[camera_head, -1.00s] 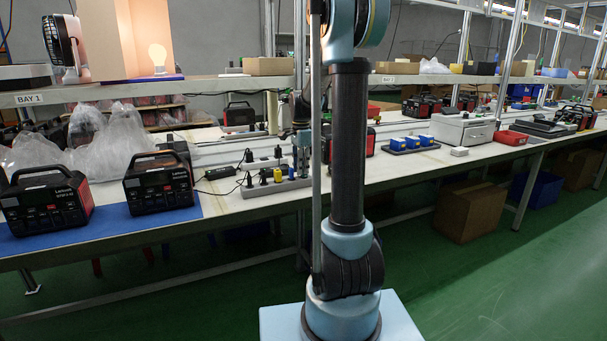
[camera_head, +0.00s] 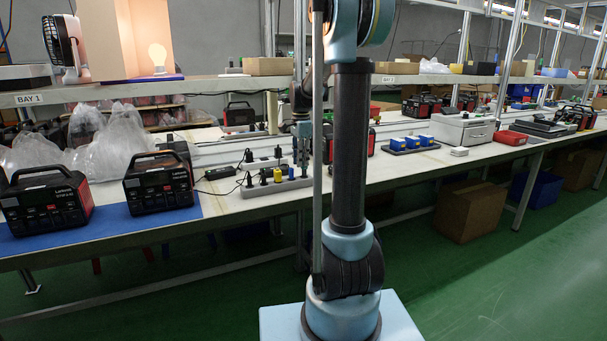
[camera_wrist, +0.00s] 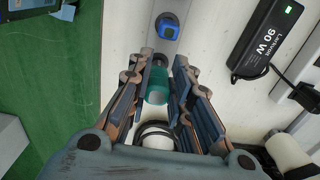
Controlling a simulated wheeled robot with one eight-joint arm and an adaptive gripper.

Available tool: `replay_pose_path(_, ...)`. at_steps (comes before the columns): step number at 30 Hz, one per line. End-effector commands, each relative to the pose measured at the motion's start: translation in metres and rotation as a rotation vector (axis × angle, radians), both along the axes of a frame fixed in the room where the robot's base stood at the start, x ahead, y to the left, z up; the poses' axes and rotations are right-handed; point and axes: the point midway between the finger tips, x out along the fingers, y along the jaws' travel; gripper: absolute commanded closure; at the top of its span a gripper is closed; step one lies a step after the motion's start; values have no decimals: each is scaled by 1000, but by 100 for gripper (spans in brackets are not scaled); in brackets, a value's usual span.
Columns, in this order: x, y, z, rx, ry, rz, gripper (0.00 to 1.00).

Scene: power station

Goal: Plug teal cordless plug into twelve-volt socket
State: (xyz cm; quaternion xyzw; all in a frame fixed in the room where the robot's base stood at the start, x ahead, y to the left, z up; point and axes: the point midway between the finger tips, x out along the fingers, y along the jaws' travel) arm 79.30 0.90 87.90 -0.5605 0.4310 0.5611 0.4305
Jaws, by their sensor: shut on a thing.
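The teal plug (camera_wrist: 157,86) sits between the fingers of my gripper (camera_wrist: 160,82) in the wrist view, and the fingers are closed on it. In the head view my gripper (camera_head: 303,160) is above the right end of a grey power strip (camera_head: 262,191), partly behind my arm. The teal plug cannot be made out there. Two black-and-red power stations, one on the left (camera_head: 44,202) and one beside it (camera_head: 158,184), stand on a blue mat with their panels facing me. Which opening is the twelve-volt socket is too small to tell.
A blue plug (camera_wrist: 167,27) stands in the strip close to my fingers, and a yellow plug (camera_head: 277,174) and black ones stand farther left. A black charger brick (camera_wrist: 267,40) lies beside the strip. Plastic bags (camera_head: 122,135) lie behind the stations, under a shelf (camera_head: 200,86).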

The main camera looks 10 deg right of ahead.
Motion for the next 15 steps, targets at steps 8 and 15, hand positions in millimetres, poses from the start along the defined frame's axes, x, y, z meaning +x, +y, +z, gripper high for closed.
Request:
replay_pose_path(8,0,0,12,0,0,0,100)
replay_pose_path(15,0,0,21,0,0,0,100)
